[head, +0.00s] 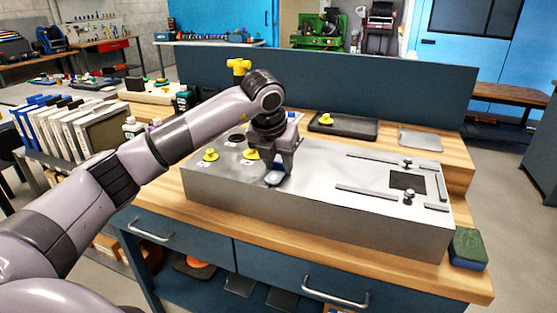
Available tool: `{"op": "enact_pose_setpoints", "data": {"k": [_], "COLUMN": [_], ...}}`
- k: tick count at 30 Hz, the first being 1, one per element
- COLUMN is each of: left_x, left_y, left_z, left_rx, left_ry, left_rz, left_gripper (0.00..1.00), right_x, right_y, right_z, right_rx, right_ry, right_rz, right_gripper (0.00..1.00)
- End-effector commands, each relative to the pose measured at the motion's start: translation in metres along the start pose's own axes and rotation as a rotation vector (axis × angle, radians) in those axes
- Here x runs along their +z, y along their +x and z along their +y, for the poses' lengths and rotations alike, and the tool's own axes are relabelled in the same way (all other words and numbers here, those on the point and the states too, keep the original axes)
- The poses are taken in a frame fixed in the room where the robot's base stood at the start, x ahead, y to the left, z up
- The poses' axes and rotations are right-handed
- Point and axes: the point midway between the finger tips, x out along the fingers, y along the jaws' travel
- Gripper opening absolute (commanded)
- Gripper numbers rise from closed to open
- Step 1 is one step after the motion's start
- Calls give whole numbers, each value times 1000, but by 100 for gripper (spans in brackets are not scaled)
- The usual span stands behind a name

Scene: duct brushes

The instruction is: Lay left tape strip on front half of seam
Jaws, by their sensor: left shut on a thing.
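The grey metal duct box (230,187) lies on the wooden bench. My left gripper (277,178) points down over the left-middle part of its top, near the front edge. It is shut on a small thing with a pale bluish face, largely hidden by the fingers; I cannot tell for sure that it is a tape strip. I cannot tell whether it touches the duct. Thin dark strips, a back one (385,160) and a front one (372,194), lie on the right part of the top. The seam is not clearly visible. My right gripper is out of view.
A dark square opening (408,180) with small knobs beside it is at the top's right. Yellow knobbed pieces (210,155) stand on the left. A black tray (343,126) lies behind, and a green-blue block (467,248) sits at the right front corner.

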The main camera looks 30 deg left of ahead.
Motion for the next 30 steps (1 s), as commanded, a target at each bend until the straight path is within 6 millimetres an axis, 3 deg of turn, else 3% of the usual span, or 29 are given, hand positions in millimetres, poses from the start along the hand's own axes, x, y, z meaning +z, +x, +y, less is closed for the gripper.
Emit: {"op": "enact_pose_setpoints", "data": {"k": [8,9,10,11,23,30], "left_x": [-2,-1,-1,-1,1,2], "left_y": [4,3,3,3,-6,-53], "left_z": [0,0,0,0,0,0], "left_rx": [0,0,1,1,0,-1], "left_ry": [0,0,0,0,0,1], "left_rz": [0,0,0,0,-2,-6], "left_gripper": [8,50,60,62,62,62], "right_x": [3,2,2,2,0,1], "right_y": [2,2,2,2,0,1], "right_z": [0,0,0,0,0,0], "right_rx": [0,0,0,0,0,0], "right_ry": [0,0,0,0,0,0], "right_rz": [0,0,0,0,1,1], "right_gripper": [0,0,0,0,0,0]}}
